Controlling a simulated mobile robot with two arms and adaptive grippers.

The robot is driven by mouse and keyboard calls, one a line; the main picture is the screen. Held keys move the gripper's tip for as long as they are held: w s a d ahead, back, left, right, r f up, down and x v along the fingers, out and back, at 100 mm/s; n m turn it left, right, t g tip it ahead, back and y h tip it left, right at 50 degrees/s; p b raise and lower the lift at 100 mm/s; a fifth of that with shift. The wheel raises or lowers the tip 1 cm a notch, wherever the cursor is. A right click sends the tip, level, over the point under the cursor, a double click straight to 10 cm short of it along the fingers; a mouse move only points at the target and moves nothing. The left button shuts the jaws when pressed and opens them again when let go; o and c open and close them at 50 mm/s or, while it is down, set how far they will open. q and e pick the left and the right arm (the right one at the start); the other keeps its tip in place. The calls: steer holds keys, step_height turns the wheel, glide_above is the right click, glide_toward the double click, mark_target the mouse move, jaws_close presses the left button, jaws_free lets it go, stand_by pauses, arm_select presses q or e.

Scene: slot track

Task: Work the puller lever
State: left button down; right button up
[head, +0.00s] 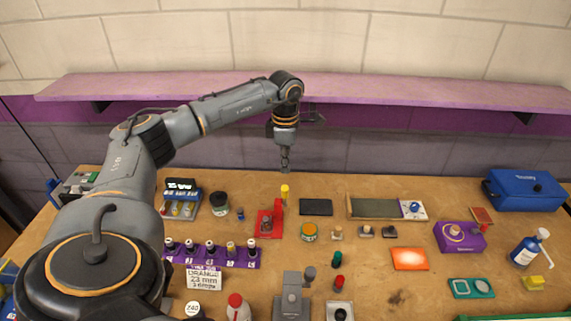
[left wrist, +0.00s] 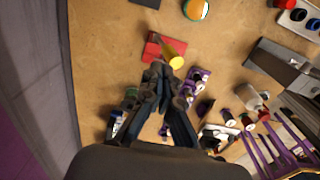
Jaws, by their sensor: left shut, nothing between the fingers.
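The puller is a red device (head: 265,225) on the wooden bench, with an upright lever that has a yellow tip (head: 285,192). In the left wrist view the red base (left wrist: 156,47) lies just beyond my fingertips, and the yellow lever end (left wrist: 176,62) points toward the camera. My left gripper (head: 285,168) points down, shut and empty, above and behind the lever in the head view. It also shows in the left wrist view (left wrist: 160,72), where its fingertips appear close beside the lever end. I cannot tell whether they touch. My right gripper is not in view.
A purple shelf (head: 400,91) runs along the wall behind.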

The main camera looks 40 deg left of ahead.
arm_select(q)
steer(key=shift+w+a+r+p, duration=0.3)
steer(key=shift+r+p, duration=0.1)
steer(key=shift+r, duration=0.3)
steer(key=shift+w+a+r+p, duration=0.25)
steer(key=shift+w+r+p, duration=0.15)
steer(key=shift+r, duration=0.25)
steer(key=shift+w+a+r+p, duration=0.25)
steer(key=shift+r+p, duration=0.2)
steer(key=shift+r, duration=0.25)
steer(key=shift+f, duration=0.15)
